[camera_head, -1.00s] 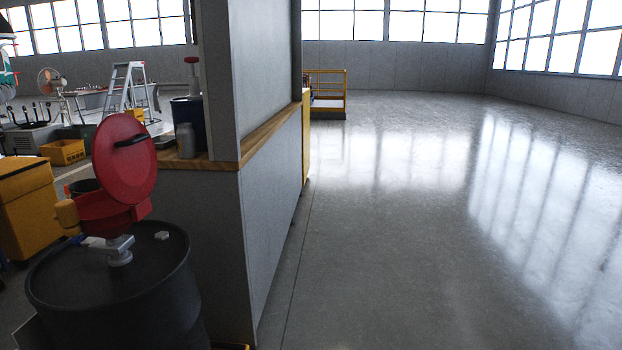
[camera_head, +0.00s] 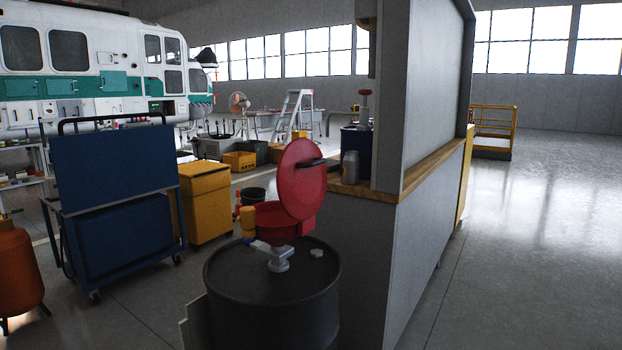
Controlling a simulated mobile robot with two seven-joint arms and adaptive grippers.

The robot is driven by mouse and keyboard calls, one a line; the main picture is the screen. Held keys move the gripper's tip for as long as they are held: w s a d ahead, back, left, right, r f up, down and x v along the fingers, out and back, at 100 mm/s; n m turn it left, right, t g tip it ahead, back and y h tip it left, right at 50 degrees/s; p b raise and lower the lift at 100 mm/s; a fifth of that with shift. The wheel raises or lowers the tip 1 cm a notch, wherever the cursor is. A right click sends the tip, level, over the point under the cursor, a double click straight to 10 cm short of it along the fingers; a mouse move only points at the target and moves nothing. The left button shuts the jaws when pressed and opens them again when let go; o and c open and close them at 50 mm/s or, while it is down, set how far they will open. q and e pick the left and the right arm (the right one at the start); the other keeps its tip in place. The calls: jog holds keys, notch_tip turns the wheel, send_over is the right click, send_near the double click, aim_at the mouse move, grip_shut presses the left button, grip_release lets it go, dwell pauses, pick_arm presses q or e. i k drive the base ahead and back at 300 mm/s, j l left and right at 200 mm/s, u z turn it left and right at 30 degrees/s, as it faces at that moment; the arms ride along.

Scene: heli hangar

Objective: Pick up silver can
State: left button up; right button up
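A small silver can (camera_head: 350,167) stands upright on the wooden ledge (camera_head: 362,190) of a grey partition, right of the red round lid. A dark blue canister (camera_head: 357,143) stands just behind it. Neither of my grippers shows in the head view.
A black drum (camera_head: 272,300) with a red lidded funnel (camera_head: 303,180) stands in front of the ledge. A blue cart (camera_head: 115,165), an orange tank (camera_head: 18,265) and a yellow cabinet (camera_head: 203,200) stand to the left. Open floor (camera_head: 550,250) lies right of the partition (camera_head: 440,230).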

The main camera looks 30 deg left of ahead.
aim_at(351, 162)
jog(key=i+l+u, duration=0.55)
jog(key=i+l, duration=0.2)
jog(key=l, duration=0.3)
